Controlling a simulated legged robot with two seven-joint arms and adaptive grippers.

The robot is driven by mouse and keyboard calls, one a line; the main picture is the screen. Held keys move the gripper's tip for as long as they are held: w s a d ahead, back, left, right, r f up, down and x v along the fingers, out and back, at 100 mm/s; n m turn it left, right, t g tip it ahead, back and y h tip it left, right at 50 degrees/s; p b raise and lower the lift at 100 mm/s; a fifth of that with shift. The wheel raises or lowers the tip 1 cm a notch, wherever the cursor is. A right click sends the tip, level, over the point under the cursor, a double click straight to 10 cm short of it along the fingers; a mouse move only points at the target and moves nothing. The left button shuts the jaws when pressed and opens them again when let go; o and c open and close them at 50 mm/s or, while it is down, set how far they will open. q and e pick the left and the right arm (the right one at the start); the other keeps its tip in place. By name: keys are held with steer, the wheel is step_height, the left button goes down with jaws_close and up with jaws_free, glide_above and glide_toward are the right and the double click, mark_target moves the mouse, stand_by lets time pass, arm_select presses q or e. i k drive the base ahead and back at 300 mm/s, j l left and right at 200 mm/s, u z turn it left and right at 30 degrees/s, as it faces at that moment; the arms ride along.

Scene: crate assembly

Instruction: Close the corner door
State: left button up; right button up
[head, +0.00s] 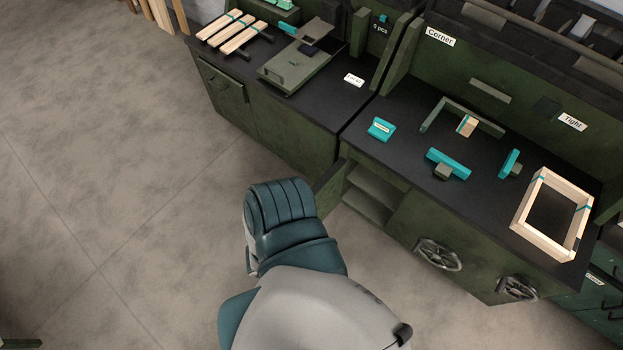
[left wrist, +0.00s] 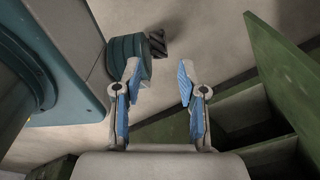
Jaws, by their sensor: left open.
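The corner door (head: 329,190) is a green panel standing open at the left side of a cabinet opening below the Corner workbench (head: 352,143). Shelves (head: 372,196) show inside the opening. My left gripper (left wrist: 185,75) is open and empty in the left wrist view, its blue-padded fingers apart. A green panel (left wrist: 272,70) stands to the right of the fingers, apart from them; I cannot tell for sure whether it is the door. The left gripper is hidden in the head view. My right gripper is in neither view.
The bench holds teal clamps (head: 447,164), an angled green fence (head: 462,115) and a wooden frame (head: 553,214). Two handwheels (head: 438,254) stick out of the bench front to the right. Another cabinet (head: 265,118) adjoins at left. The floor (head: 120,190) at left is clear.

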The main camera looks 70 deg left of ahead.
mark_target(326, 192)
steer(key=k+j, duration=0.15)
steer(key=j, duration=0.2)
steer(key=k+j, duration=0.15)
steer(key=j, duration=0.2)
steer(key=k+j, duration=0.15)
steer(key=j, duration=0.2)
steer(key=k+j, duration=0.15)
steer(key=j, duration=0.2)
steer(key=k+j, duration=0.15)
steer(key=j, duration=0.2)
steer(key=k+j, duration=0.15)
steer(key=j, duration=0.2)
steer(key=k+j, duration=0.2)
steer(key=j, duration=0.15)
